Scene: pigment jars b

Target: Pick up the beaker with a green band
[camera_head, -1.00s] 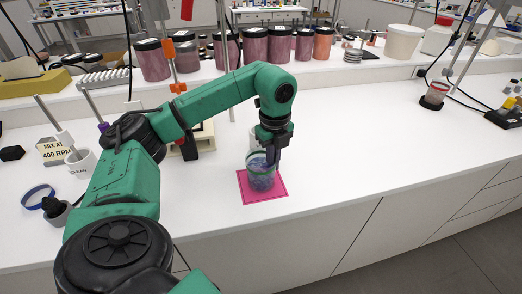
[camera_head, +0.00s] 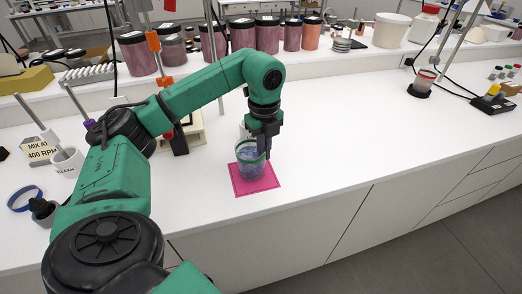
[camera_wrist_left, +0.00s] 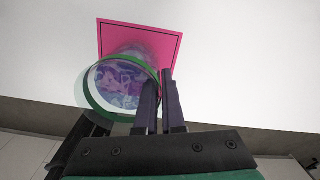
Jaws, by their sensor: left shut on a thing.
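The clear beaker (camera_head: 250,167) with a green band round its upper part stands upright over the pink mat (camera_head: 268,184), with bluish-purple contents. My left gripper (camera_head: 266,154) comes down from above at its right side and is shut on the beaker's wall. In the left wrist view the green band (camera_wrist_left: 97,101) rings the beaker's mouth, and the two dark fingers (camera_wrist_left: 158,103) are close together at its right edge. I cannot tell clearly whether the beaker's base touches the mat. My right gripper is not in view.
A white container stands just behind the beaker, partly hidden. A cup (camera_head: 67,162) and a blue ring (camera_head: 24,198) are at the left. Several pigment jars (camera_head: 268,35) line the raised back shelf. The counter right of the mat is clear.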

